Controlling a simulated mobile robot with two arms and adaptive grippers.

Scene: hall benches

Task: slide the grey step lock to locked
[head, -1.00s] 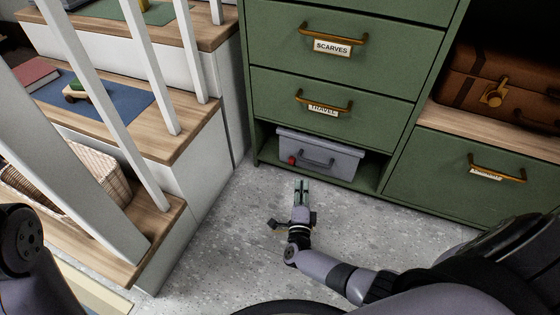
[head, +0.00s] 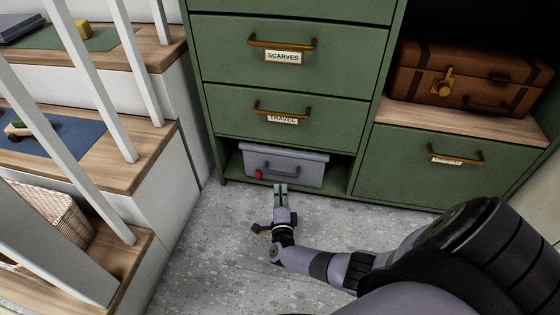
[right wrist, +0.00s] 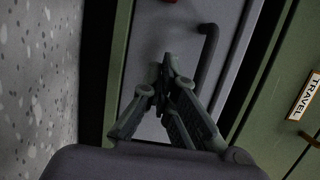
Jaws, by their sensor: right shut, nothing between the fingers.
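The grey step (head: 300,168) is a grey box-like unit with a handle, sitting in the low open bay under the green drawers. A small red piece (head: 258,174), likely its lock, is at the left of its front. My right gripper (head: 280,187) is just in front of the step, low over the floor and to the right of the red piece. In the right wrist view its closed fingertips (right wrist: 166,64) point at the grey front (right wrist: 172,32), beside the dark handle (right wrist: 208,52). Contact is unclear. My left gripper is out of view.
The green cabinet (head: 285,88) stands above and around the bay. Wooden stairs (head: 150,195) with white balusters bound the left side, with a wicker basket (head: 60,215) among them. A brown suitcase (head: 465,80) lies on the right shelf. The speckled floor (head: 215,260) is clear.

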